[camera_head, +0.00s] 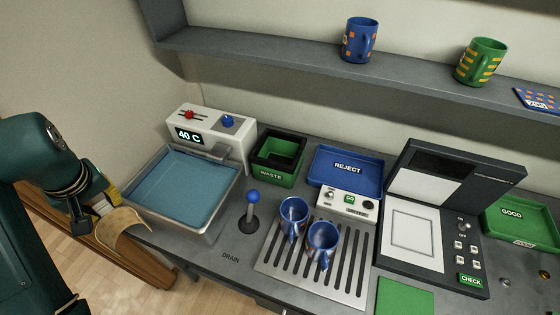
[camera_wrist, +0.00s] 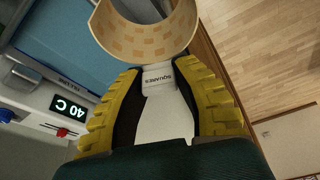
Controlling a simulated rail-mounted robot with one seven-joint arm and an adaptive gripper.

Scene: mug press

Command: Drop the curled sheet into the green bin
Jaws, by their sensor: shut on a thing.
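The curled sheet (camera_head: 124,222) is tan, and it hangs at the far left, by the water tank's near left corner. My gripper (camera_head: 104,203) is shut on it. The wrist view shows my gripper (camera_wrist: 163,75) with yellow fingers on either side of the sheet's white tab, marked SQUARES. The curled sheet (camera_wrist: 150,42) extends beyond the fingertips as an open loop with a faint square pattern. The green bin (camera_head: 270,177), labelled WASTE, stands on the counter right of the tank, well apart from my gripper. Its inside looks dark.
The blue water tank (camera_head: 208,231) and its control box (camera_head: 218,135) reading 40 C lie between my gripper and the bin. A blue-knobbed lever (camera_head: 252,197) stands before the bin. Two blue mugs (camera_head: 322,240) stand on the drain grille. A blue REJECT tray (camera_head: 347,168) is right of the bin.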

